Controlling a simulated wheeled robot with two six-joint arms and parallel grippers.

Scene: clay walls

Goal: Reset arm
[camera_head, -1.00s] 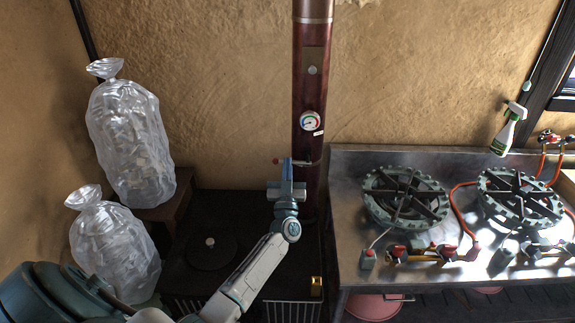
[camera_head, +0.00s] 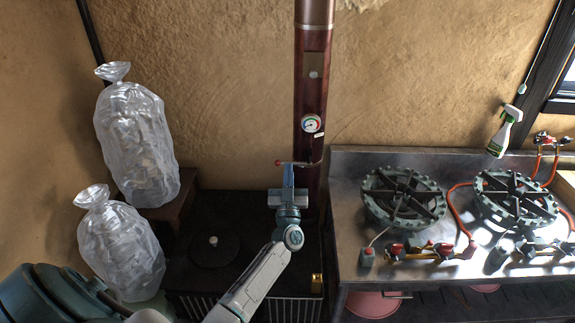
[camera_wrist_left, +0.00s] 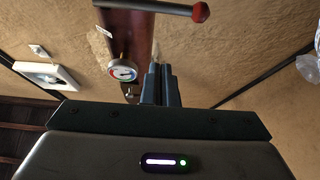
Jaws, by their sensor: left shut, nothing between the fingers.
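My left gripper (camera_head: 288,172) reaches up in front of the dark red stove pipe (camera_head: 312,95). Its two blue fingers are together with nothing between them, and they also show in the left wrist view (camera_wrist_left: 161,84). The red-tipped damper handle (camera_head: 293,163) is right by the fingertips in the head view. In the left wrist view the handle's red ball (camera_wrist_left: 200,12) lies beyond the fingers, at the top, apart from them in the picture. My right gripper is in neither view.
A black stove (camera_head: 260,220) stands below my left arm. A steel counter (camera_head: 345,235) with two gas burners (camera_head: 403,198) is to the right. Two filled clear plastic bags (camera_head: 136,145) stand at the left. A round gauge (camera_head: 311,123) is on the pipe.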

